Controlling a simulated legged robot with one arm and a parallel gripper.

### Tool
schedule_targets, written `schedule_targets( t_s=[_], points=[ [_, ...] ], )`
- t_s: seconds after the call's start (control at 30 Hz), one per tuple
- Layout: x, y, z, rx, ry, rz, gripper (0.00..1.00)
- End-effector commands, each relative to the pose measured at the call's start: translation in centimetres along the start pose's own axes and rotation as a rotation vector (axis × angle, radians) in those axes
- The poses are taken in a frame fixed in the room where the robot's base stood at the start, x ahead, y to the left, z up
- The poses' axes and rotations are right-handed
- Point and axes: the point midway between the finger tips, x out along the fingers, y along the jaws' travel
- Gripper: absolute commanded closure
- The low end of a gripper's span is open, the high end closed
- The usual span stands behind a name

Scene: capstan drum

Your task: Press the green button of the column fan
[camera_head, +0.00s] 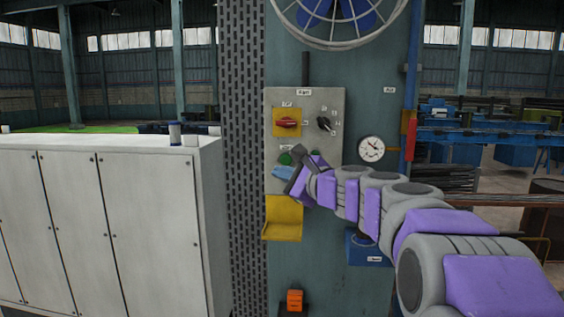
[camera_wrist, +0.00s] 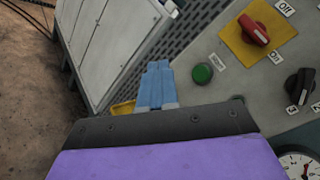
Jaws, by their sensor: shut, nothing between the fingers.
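The green button (camera_head: 286,159) sits on the lower left of the grey control panel (camera_head: 334,98) on the column, below the red switch. It also shows in the wrist view (camera_wrist: 202,73), round and in a dark ring, right of my fingertips. My gripper (camera_head: 280,172) is shut and empty, with blue fingers just below the button in the head view. The fingers (camera_wrist: 158,85) show close together in the wrist view. I cannot tell how far they are from the panel surface. The fan (camera_head: 335,16) is at the top of the column.
A red rotary switch (camera_head: 287,123) on a yellow plate and a black knob (camera_head: 325,123) are above the button. A pressure gauge (camera_head: 371,148) is to the right. A yellow tray (camera_head: 283,219) juts out below the panel. White cabinets (camera_head: 150,225) stand at the left.

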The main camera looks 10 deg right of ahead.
Motion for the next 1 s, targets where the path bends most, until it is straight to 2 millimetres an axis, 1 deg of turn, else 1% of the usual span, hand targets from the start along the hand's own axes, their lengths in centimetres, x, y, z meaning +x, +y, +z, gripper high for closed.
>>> schedule_targets(
  t_s=[0.17,0.37,0.53,0.7,0.8,0.9,1.0],
  points=[
    [0.4,0.0,0.0,-0.003,0.002,0.001,1.00],
    [1.6,-0.5,-0.5,-0.003,0.005,0.003,1.00],
    [3.0,-1.6,-1.4,-0.006,0.005,0.002,1.00],
    [4.5,-2.9,-2.8,-0.003,0.006,0.002,1.00],
    [5.3,-3.6,-3.1,-0.003,-0.001,0.002,1.00],
    [5.9,-4.0,-3.8,-0.001,0.001,0.003,1.00],
    [6.2,-4.1,-4.0,-0.002,0.002,0.003,1.00]
  ],
)
